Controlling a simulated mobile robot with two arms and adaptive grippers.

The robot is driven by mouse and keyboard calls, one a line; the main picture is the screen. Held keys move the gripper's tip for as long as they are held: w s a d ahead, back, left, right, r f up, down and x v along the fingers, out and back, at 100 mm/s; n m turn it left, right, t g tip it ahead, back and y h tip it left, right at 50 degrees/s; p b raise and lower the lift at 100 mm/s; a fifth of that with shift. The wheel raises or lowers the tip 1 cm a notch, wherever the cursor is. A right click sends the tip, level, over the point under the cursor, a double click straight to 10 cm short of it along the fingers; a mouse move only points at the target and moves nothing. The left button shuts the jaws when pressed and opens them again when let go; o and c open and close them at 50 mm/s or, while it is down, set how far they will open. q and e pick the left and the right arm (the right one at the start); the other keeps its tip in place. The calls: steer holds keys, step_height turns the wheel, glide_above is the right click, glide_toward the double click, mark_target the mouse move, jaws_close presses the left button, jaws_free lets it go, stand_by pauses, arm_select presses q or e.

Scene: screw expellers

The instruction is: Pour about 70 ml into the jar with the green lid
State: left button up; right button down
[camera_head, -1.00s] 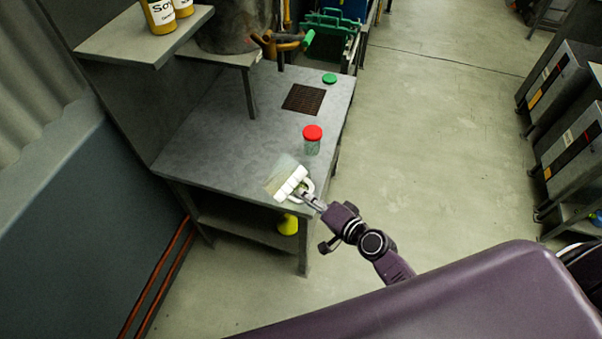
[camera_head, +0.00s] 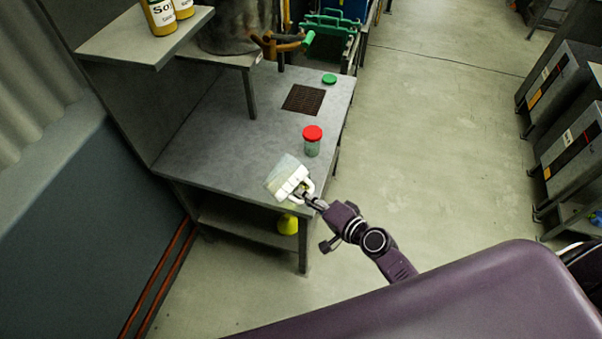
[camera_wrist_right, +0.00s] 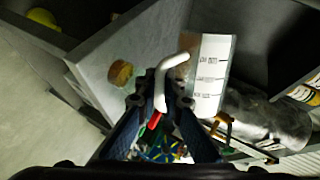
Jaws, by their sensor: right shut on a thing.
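My right gripper (camera_head: 312,201) is shut on the handle of a white and clear measuring jug (camera_head: 286,176). The jug is at the table's front edge and looks tilted in the head view. In the right wrist view my fingers (camera_wrist_right: 163,100) close on the white handle, and the jug's body (camera_wrist_right: 209,78) shows dark level marks. Any liquid in it cannot be made out. A green lid (camera_head: 329,79) shows at the table's far right; whether a jar is under it is hard to tell. A clear jar with a red lid (camera_head: 312,141) stands nearer, right of the jug. My left gripper is out of view.
The grey table (camera_head: 225,155) has clear space left of the jug. Sauce bottles (camera_head: 160,14) stand on a raised shelf (camera_head: 130,38) at left. A yellow object (camera_head: 288,224) is below the tabletop.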

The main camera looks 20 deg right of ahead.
steer(key=shift+r, duration=0.15)
stand_by(0.3)
steer(key=shift+a+f+b, duration=0.15)
steer(key=shift+f+b, duration=0.2)
steer(key=shift+f, duration=0.05)
steer(key=shift+s+r+n+t+h, duration=0.15)
steer(key=shift+r+n+t+h, duration=0.15)
steer(key=shift+n, duration=0.2)
steer(key=shift+f+n+h+b, duration=0.3)
steer(key=shift+f+n+b, duration=0.1)
steer(key=shift+b, duration=0.15)
steer(key=shift+r+t, duration=0.3)
